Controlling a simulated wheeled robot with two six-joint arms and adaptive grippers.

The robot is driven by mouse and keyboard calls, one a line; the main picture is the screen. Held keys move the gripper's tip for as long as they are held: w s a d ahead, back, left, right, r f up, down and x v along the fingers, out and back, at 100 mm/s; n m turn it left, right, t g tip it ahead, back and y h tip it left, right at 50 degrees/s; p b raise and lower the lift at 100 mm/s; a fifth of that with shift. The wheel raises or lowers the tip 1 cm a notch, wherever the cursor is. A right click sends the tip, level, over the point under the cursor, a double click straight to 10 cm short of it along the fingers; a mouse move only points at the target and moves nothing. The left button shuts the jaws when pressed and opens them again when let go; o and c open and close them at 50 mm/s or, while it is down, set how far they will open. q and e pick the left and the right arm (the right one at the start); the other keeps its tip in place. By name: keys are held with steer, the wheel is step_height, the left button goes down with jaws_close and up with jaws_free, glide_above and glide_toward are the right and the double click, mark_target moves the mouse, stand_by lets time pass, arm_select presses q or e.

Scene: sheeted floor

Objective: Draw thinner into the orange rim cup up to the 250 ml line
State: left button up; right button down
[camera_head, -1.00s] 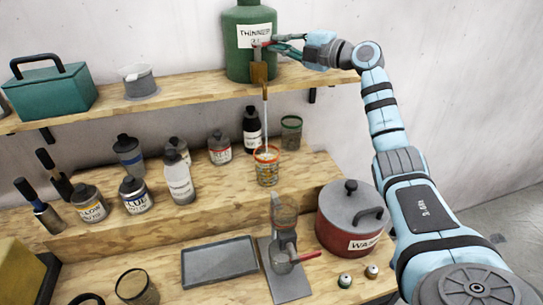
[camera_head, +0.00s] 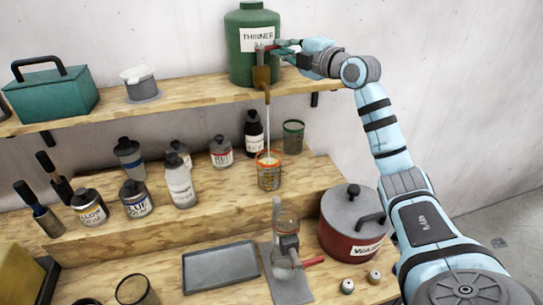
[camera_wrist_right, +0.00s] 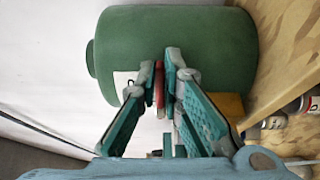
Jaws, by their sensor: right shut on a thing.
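The green thinner jug (camera_head: 240,68) stands on the upper shelf, its label facing me and a brown tap (camera_head: 261,76) at its front. A thin pale stream runs from the tap into the orange rim cup (camera_head: 269,173) on the step below. The cup stands upright; I cannot read its level at this size. My right gripper (camera_head: 272,47) is shut on the red tap handle (camera_head: 262,47). In the right wrist view, the fingers (camera_wrist_right: 166,80) close on the red handle (camera_wrist_right: 158,82) against the green jug (camera_wrist_right: 180,45). My left gripper is not in view.
A green-rimmed cup (camera_head: 293,136) and a black bottle (camera_head: 254,132) stand behind the orange rim cup. Several paint cans and bottles stand to its left.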

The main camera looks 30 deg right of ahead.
steer(key=shift+s+a+r+m+h, duration=0.1)
steer(key=shift+a+r+m+h, duration=0.05)
steer(key=shift+r+m+h, duration=0.3)
steer(key=shift+f, duration=0.1)
steer(key=shift+a+f+m+h+p, duration=0.1)
steer(key=shift+m+h+p, duration=0.3)
steer(key=shift+h, duration=0.2)
steer(key=shift+a+f+m+h+p, duration=0.1)
steer(key=shift+m+h+p, duration=0.2)
steer(key=shift+h, duration=0.25)
